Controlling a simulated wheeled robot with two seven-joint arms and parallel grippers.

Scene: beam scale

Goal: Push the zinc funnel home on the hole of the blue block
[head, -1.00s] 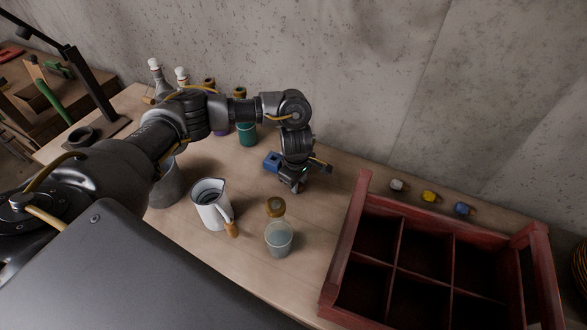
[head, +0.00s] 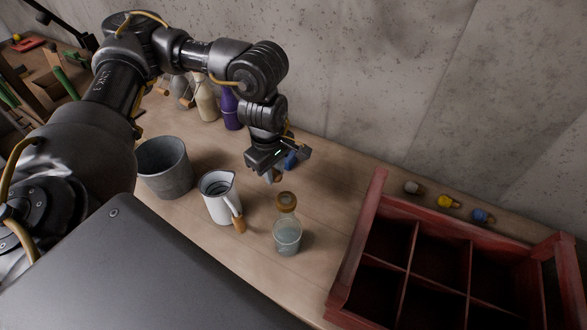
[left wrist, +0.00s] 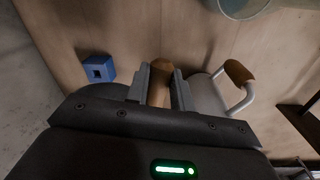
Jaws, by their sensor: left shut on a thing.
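My left gripper (head: 273,172) is above the table, in front of the blue block. In the left wrist view its fingers (left wrist: 161,88) are shut on a brown, round-ended piece (left wrist: 160,84). I cannot tell whether this is part of the zinc funnel; no funnel shape shows clearly. The blue block (head: 291,160) is partly hidden behind the gripper in the head view. In the left wrist view the blue block (left wrist: 99,69) stands apart to the left of the fingers, with a dark hole in the face that shows. My right gripper is not in view.
A white jug (head: 217,200) and a corked glass bottle (head: 287,232) stand close in front of the gripper. A grey bucket (head: 166,170) is left. A red divided crate (head: 345,275) fills the right. Small bulb-like pieces (head: 446,201) lie behind it. The wall (head: 400,90) bounds the back.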

